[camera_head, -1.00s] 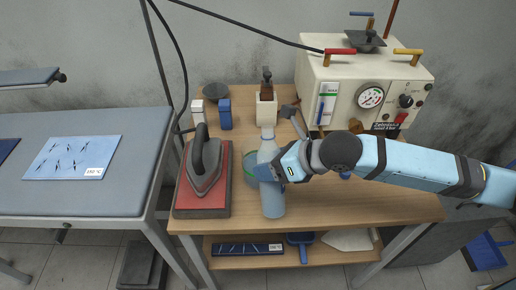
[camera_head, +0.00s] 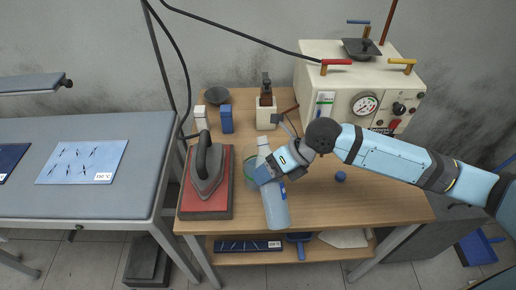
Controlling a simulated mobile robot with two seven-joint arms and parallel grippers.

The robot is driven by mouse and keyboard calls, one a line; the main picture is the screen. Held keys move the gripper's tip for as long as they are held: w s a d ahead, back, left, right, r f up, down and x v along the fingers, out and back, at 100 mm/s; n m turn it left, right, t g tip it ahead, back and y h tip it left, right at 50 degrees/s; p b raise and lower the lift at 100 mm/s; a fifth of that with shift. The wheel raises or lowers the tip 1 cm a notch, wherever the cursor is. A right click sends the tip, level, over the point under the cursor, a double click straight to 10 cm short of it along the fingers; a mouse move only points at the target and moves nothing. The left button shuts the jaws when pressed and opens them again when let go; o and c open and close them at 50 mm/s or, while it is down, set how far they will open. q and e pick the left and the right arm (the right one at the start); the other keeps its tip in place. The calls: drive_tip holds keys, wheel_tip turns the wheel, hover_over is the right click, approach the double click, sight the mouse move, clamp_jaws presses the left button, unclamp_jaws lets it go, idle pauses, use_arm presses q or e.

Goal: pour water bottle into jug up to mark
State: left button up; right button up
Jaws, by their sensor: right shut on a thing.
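A pale translucent water bottle (camera_head: 276,212) stands near the front of the wooden table, tilted slightly with its top leaning left. My right gripper (camera_head: 268,172) is shut on the bottle around its upper middle. The jug (camera_head: 250,164) appears to be the rounded greenish-grey vessel just behind and left of the gripper; most of it is hidden by the gripper and bottle, and its mark cannot be seen. My left gripper is not in view.
A steam iron (camera_head: 207,170) rests on a red pad left of the bottle. A cream boiler (camera_head: 350,85) with a gauge stands at the back right. A small blue cap (camera_head: 340,176) lies on the table, whose right front (camera_head: 380,205) is clear. A padded ironing board (camera_head: 60,195) is at left.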

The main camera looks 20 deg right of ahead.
drive_tip(key=shift+s+r+g+p, duration=0.1)
drive_tip(key=shift+s+g+p, duration=0.1)
drive_tip(key=shift+g+p, duration=0.2)
idle(0.3)
drive_tip(key=shift+s+f+m+g+p, duration=0.1)
drive_tip(key=shift+f+m+g+p, duration=0.1)
drive_tip(key=shift+m+g+p, duration=0.15)
idle(0.6)
drive_tip(key=shift+s+f+m+g+p, duration=0.1)
drive_tip(key=shift+s+m+g+p, duration=0.15)
drive_tip(key=shift+g+p, duration=0.55)
drive_tip(key=shift+s+f+m+g+p, duration=0.1)
drive_tip(key=shift+m+g+p, duration=0.2)
drive_tip(key=shift+p, duration=0.85)
idle(1.9)
